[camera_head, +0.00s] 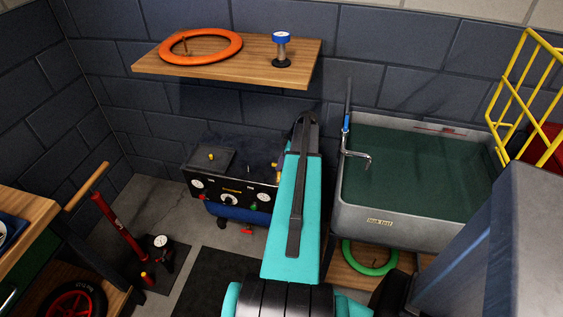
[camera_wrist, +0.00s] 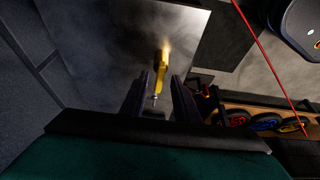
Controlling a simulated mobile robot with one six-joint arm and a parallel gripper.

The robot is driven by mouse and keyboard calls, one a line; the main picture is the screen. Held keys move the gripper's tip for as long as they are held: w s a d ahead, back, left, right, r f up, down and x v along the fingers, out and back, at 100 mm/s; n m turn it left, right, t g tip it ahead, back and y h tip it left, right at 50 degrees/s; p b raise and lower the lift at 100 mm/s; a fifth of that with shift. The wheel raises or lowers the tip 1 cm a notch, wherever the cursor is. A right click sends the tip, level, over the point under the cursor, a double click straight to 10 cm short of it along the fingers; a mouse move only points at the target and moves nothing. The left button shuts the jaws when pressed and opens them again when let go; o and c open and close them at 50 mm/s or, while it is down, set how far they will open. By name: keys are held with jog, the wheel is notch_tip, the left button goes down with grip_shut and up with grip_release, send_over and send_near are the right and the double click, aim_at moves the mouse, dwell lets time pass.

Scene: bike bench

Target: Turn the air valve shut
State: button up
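A yellow lever-like handle (camera_wrist: 163,58), which looks like the air valve's, shows in the wrist view against a bright grey surface. A small silvery part (camera_wrist: 155,97) shows below it, between my fingers. My gripper (camera_wrist: 161,82) has its two dark fingers apart, on either side of the handle's lower end. I cannot tell whether they touch it. In the head view the compressor (camera_head: 232,193) stands by the back wall, with gauges and a knob on its front panel. My teal arm reaches beside its right end and hides that side and my gripper.
A wooden shelf (camera_head: 225,68) with an orange ring (camera_head: 201,46) hangs above the compressor. A grey sink (camera_head: 412,214) stands to the right, with a tap (camera_head: 355,155). A red floor pump (camera_head: 121,228) stands at the left. A red line (camera_wrist: 268,62) crosses the wrist view.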

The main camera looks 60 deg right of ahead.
jog(key=shift+c, duration=0.4)
grip_shut()
jog(key=shift+a+m+b, duration=0.1)
jog(key=shift+m+b, duration=0.2)
jog(key=shift+m, duration=0.1)
jog(key=shift+a+m+h+b, duration=0.15)
jog(key=shift+m+h+b, duration=0.5)
jog(key=shift+m, duration=0.45)
jog(key=m, duration=0.2)
jog(key=m+h+b, duration=0.1)
jog(key=shift+a+m, duration=0.2)
jog(key=shift+m, duration=0.2)
jog(key=m+h, duration=0.1)
jog(key=m, duration=0.1)
jog(key=m+g+h+b, duration=0.1)
jog(key=m, duration=0.2)
jog(key=shift+w+a, duration=0.15)
jog(key=shift+w+m+g+h, duration=0.1)
jog(key=shift+m+g+h, duration=0.35)
jog(key=shift+m, duration=1.1)
jog(key=shift+w+m+g+h, duration=0.1)
jog(key=shift+m+g+h, duration=0.35)
jog(key=shift+m, duration=1.1)
